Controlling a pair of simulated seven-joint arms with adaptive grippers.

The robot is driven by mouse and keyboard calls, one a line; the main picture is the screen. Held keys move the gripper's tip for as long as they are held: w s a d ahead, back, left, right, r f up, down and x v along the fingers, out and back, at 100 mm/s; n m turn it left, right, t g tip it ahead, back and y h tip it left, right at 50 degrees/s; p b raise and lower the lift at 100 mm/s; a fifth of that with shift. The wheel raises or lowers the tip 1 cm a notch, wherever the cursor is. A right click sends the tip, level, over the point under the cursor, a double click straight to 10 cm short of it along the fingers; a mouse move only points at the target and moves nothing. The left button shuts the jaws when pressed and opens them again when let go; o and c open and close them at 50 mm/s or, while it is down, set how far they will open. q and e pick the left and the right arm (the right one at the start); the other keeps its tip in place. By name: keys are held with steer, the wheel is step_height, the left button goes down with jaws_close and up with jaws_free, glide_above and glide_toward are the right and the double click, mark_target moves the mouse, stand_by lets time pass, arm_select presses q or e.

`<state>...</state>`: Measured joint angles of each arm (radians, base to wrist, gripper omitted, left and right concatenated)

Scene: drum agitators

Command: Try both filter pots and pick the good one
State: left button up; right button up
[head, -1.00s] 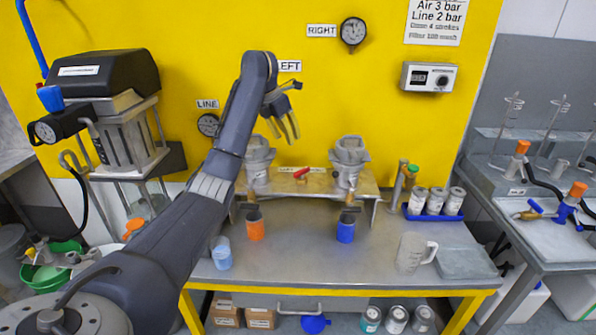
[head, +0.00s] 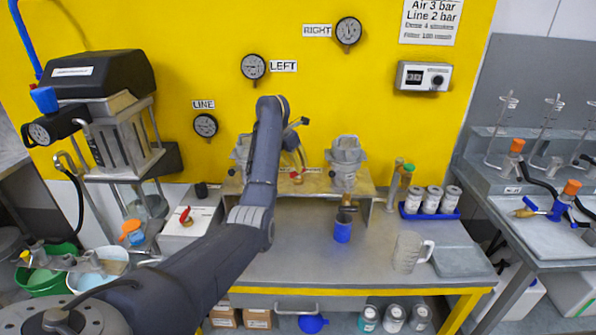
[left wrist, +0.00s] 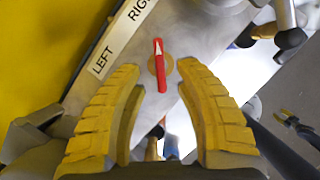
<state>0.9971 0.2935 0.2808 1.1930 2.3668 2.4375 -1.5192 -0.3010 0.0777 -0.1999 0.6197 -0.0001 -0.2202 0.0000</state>
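The right filter pot (head: 346,160) is a grey pot on the bench stand, with a blue cup (head: 342,232) below it. The left filter pot (head: 240,152) is mostly hidden behind my left arm. Between the pots is a red selector lever with a white arrow (left wrist: 158,62), beside a plate marked LEFT and RIGHT (left wrist: 103,62). My left gripper (head: 297,166) is down at the lever. In the left wrist view its yellow fingers (left wrist: 157,68) are apart on either side of the lever, with gaps visible. My right gripper is not in view.
Gauges marked LEFT (head: 253,67), RIGHT (head: 348,31) and LINE (head: 205,125) hang on the yellow wall; their needles are too small to read. A clear jug (head: 408,252) and a blue tray of cans (head: 432,203) stand on the right of the bench.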

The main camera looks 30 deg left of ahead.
arm_select(q)
steer(key=shift+x, duration=1.9)
steer(key=shift+c, duration=0.2)
jaws_close()
